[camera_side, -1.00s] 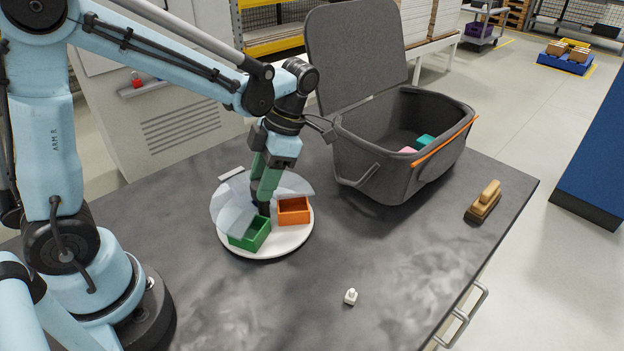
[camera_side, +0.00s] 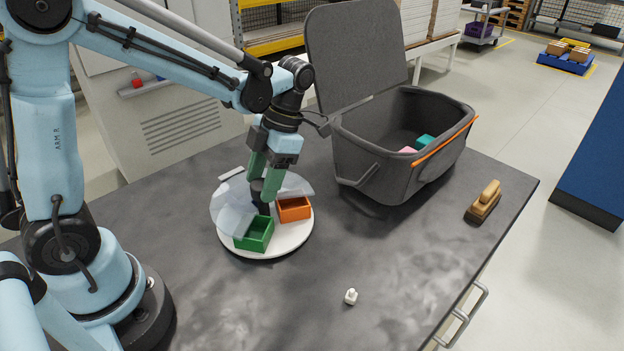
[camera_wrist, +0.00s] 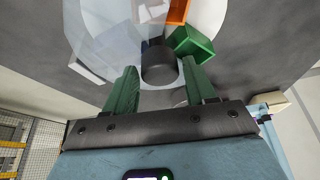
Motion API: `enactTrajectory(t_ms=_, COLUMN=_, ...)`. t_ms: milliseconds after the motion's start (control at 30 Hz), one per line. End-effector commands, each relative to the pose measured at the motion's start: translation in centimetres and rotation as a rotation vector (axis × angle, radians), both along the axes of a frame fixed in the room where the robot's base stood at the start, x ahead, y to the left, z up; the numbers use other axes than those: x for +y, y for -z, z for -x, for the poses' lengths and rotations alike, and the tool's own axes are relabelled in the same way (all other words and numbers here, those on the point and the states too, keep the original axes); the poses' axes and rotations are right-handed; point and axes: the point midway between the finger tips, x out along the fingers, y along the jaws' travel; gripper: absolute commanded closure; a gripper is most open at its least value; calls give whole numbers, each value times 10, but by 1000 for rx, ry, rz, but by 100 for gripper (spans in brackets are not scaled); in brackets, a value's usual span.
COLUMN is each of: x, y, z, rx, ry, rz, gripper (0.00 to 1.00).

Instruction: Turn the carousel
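The carousel is a round white turntable (camera_side: 285,240) on the dark bench, with a dark round knob (camera_wrist: 158,62) at its centre. A green open box (camera_side: 255,235) sits at its front and an orange open box (camera_side: 293,209) at its right. A clear cover (camera_side: 232,208) spans its left and back parts. My gripper (camera_side: 267,200) points down at the middle of the carousel. Its green fingers are apart, one on each side of the knob, with gaps visible in the wrist view (camera_wrist: 159,66). The cover and fingers partly hide the knob in the side view.
A dark grey open bin (camera_side: 385,170) with pink and teal items stands behind right. A wooden-handled brush (camera_side: 484,202) lies at the bench's right, and a small white piece (camera_side: 351,296) in front. The bench between them is clear.

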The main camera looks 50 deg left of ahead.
Motion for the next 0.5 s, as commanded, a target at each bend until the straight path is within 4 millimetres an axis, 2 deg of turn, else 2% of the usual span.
enactTrajectory(t_ms=100, x=0, y=0, z=0, rx=1, ry=0, rz=0, gripper=31)
enactTrajectory(t_ms=367, x=0, y=-1, z=0, rx=2, ry=1, rz=0, gripper=31)
enactTrajectory(t_ms=500, x=-1, y=-8, z=-3, rx=2, ry=1, rz=0, gripper=31)
